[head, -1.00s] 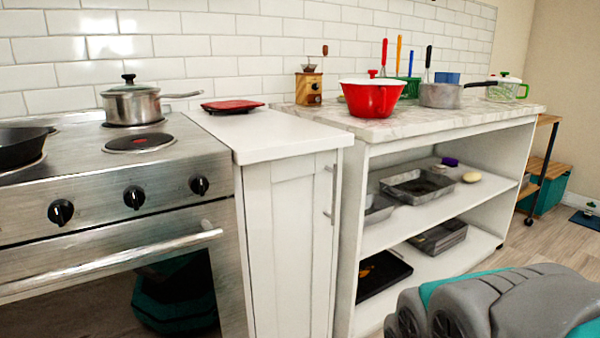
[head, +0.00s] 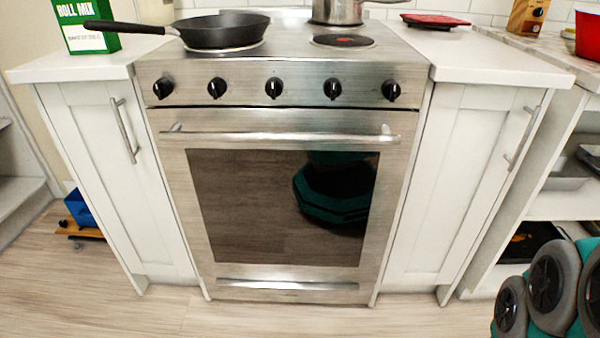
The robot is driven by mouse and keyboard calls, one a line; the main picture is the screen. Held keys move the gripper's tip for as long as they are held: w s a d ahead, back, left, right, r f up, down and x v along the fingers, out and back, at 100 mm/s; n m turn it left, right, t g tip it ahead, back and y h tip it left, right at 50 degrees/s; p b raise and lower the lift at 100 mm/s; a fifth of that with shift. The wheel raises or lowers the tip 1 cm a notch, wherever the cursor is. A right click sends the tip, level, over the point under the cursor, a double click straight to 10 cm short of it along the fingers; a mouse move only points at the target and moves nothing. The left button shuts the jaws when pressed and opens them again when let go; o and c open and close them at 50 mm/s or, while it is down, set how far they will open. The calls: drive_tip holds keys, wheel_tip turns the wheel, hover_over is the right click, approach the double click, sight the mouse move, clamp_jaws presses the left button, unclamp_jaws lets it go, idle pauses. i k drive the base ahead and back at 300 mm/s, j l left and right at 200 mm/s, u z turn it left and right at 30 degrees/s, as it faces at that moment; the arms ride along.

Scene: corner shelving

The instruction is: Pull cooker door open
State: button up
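The cooker (head: 285,85) stands in the middle of the head view, with a stainless steel front and a row of black knobs. Its oven door (head: 285,280) is shut, flush with the front. A horizontal bar handle (head: 280,138) runs across the top of the door, below the knobs. The dark door window (head: 240,205) reflects the floor and a dark teal shape. My gripper is not in view; only grey and teal parts of my arm show at the lower right, apart from the cooker.
White cabinets flank the cooker, on the left (head: 115,190) and right (head: 455,190). A black frying pan (head: 225,32) and a steel pot (head: 338,12) sit on the hob. The pan's handle points left. The wooden floor (head: 290,318) before the door is clear.

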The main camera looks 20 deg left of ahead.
sight(288, 193)
drive_tip(key=u, duration=1.25)
drive_tip(key=k+j+u, duration=0.15)
drive_tip(key=u, duration=0.25)
drive_tip(key=k+j, duration=0.15)
drive_tip(key=j, duration=0.2)
drive_tip(key=l+u, duration=0.1)
drive_tip(key=l, duration=0.2)
